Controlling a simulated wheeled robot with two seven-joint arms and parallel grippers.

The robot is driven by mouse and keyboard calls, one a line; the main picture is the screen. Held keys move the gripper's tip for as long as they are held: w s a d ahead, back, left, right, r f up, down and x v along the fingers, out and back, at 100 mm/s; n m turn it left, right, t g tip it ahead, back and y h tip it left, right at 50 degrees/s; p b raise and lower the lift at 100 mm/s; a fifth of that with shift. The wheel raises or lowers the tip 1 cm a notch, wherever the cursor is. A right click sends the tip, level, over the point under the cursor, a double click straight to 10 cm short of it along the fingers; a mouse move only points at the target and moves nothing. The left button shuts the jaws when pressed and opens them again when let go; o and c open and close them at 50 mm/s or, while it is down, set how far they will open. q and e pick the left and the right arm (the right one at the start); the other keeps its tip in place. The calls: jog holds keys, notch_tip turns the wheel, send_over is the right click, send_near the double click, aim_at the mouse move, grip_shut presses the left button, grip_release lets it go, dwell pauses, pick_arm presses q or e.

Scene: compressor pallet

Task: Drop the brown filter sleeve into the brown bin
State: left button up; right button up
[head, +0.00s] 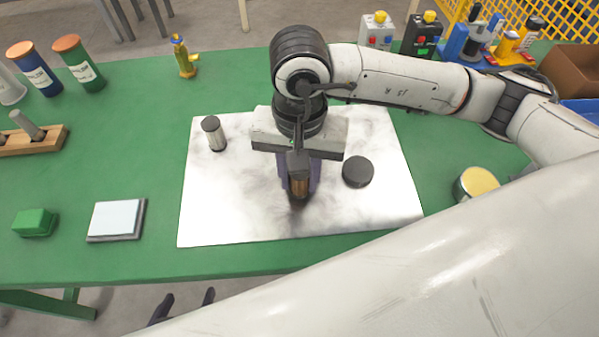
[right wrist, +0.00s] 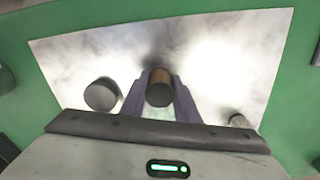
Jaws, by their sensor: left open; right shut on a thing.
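The brown filter sleeve (head: 300,187) is a short dark-ended cylinder over the middle of the white sheet. My right gripper (head: 300,180) comes down from above and is shut on it, one finger on each side. In the right wrist view the sleeve (right wrist: 160,88) shows between the fingers of the gripper (right wrist: 161,98). I cannot tell whether it touches the sheet. The brown bin (head: 578,72) stands at the far right edge of the table, partly cut off by the frame. My left gripper (head: 186,304) is open and empty below the table's front edge.
The stained white sheet (head: 225,215) also bears a black disc (head: 357,172) and a grey cylinder (head: 214,134). A yellow-topped can (head: 477,183) is at right, under my right arm. Switch boxes (head: 377,31) and a blue bin (head: 583,108) are at the back right. Bottles (head: 79,62) stand left.

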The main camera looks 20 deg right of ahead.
jog(key=shift+f+b, duration=0.2)
jog(key=shift+b, duration=0.1)
jog(key=o, duration=1)
